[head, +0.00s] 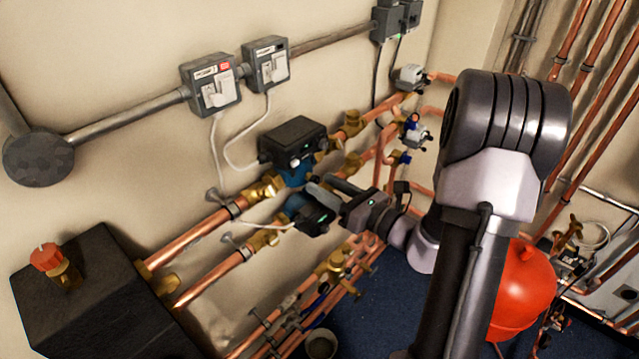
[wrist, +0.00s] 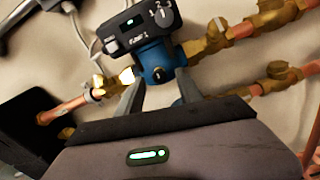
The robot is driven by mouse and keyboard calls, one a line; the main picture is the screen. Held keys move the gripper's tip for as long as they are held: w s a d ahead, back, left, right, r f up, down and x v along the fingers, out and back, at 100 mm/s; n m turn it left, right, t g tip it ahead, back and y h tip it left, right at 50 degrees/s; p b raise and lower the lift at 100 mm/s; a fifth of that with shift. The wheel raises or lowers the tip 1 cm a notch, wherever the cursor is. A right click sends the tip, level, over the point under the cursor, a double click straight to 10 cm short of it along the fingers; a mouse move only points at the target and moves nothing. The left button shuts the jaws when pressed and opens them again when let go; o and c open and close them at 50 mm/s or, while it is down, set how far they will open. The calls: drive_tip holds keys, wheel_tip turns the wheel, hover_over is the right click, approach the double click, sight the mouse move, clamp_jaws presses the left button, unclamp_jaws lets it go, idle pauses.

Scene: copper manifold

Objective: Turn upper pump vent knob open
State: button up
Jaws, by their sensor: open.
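The upper pump has a black control box (head: 293,140) and a blue body on the upper copper pipe, against the wall. In the wrist view its control box (wrist: 140,30) has a small display and dial, above the blue body (wrist: 158,55). A small round feature (wrist: 160,74) shows on the blue body; I cannot tell for sure that it is the vent knob. My gripper (wrist: 155,84) is open, its two fingers pointing at the blue body, one to each side of its lower part. I cannot tell whether they touch it. In the head view my gripper (head: 325,189) covers part of the pump.
A lower pump (head: 313,219) sits close below my gripper. Brass valves (head: 265,188) and copper pipes (head: 205,228) flank the pumps. Grey switch boxes (head: 212,84) with white cables hang above. A black box (head: 100,305) stands lower left, a red vessel (head: 525,288) lower right.

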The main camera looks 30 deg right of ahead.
drive_tip(key=shift+x, duration=0.95)
clamp_jaws()
